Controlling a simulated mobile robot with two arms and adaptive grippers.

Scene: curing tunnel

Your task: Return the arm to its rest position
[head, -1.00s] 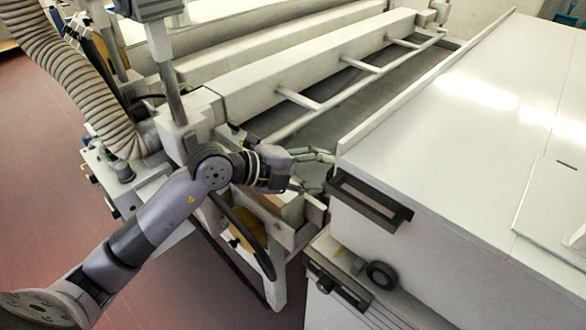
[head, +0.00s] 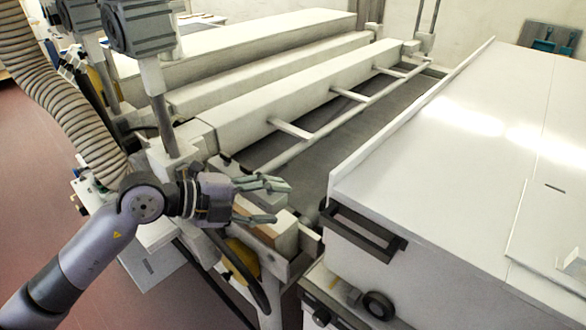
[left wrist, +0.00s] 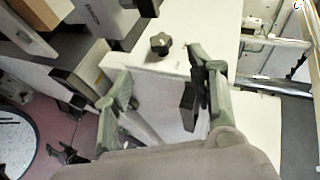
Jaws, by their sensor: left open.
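My left arm comes in from the lower left in the head view. Its gripper (head: 268,201) is open with nothing between the fingers. It is above the near end of the conveyor, left of the white cabinet's corner. In the left wrist view the two green-grey fingers (left wrist: 165,95) are spread apart, with a white surface and a dark knob (left wrist: 161,43) beyond them. My right gripper is not in view.
The white cabinet (head: 430,160) with a dark handle (head: 362,232) fills the right. The grey conveyor belt (head: 350,125) runs back beside a long white beam (head: 290,100). A ribbed hose (head: 60,100) hangs at left. Red floor (head: 40,190) shows at lower left.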

